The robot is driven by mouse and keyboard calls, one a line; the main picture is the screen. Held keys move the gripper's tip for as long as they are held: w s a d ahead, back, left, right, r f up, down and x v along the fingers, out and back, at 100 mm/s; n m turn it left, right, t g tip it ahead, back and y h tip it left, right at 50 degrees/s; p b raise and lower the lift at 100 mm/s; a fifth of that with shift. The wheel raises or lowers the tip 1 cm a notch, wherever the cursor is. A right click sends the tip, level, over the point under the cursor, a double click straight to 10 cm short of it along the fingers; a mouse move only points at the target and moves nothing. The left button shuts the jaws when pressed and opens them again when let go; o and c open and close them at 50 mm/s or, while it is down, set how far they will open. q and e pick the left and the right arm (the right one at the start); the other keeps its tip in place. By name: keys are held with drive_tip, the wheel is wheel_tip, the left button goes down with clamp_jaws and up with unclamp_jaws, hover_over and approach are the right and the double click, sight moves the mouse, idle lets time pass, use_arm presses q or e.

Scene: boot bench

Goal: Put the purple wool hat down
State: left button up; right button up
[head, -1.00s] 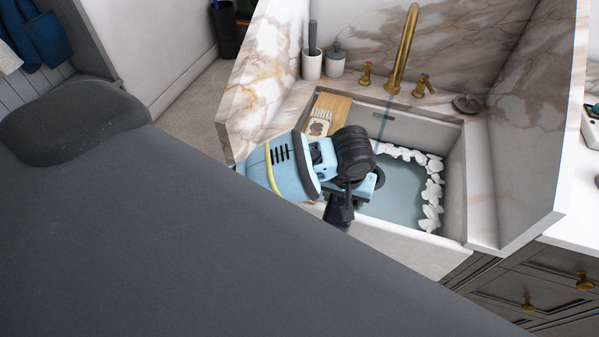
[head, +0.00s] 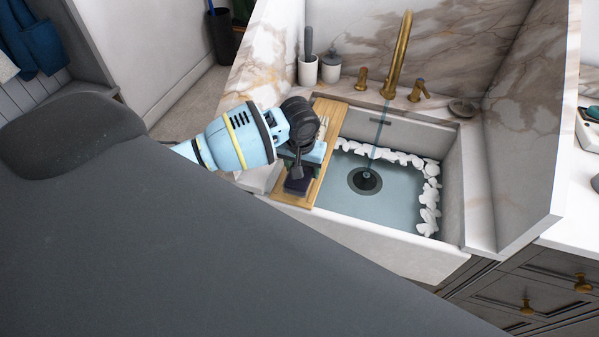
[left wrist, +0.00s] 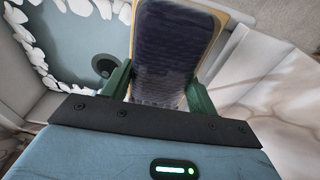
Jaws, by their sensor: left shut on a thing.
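The purple wool hat (head: 297,186) is a small dark, ribbed piece. It is over the front part of the wooden board (head: 296,200) at the left side of the sink; I cannot tell whether it touches the board. My left gripper (head: 303,166) is shut on the hat. In the left wrist view the hat (left wrist: 172,55) fills the space between the green fingers (left wrist: 160,92), with the board's pale edge (left wrist: 216,14) around it. My right gripper is not in view.
The sink (head: 447,187) holds water with white foam along its back and right edges and a dark drain (head: 365,180). Water runs from the brass tap (head: 399,55). A pale brush-like item (head: 323,128) lies at the board's back. Two pots (head: 308,70) stand behind.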

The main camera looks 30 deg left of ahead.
use_arm(q)
drive_tip(key=shift+w+a, duration=0.1)
drive_tip(key=shift+a, duration=0.15)
drive_tip(key=f, duration=0.2)
drive_tip(key=shift+w+a+f, duration=0.1)
drive_tip(key=shift+a+f, duration=0.25)
drive_tip(key=shift+f, duration=0.45)
drive_tip(key=shift+f, duration=0.2)
drive_tip(key=o, duration=1)
drive_tip(key=shift+c, duration=0.2)
drive_tip(key=shift+r, duration=0.15)
drive_tip(key=r, duration=0.4)
drive_tip(key=s+r, duration=0.1)
drive_tip(key=r, duration=0.7)
drive_tip(key=shift+s+d, duration=0.2)
drive_tip(key=shift+s, duration=0.15)
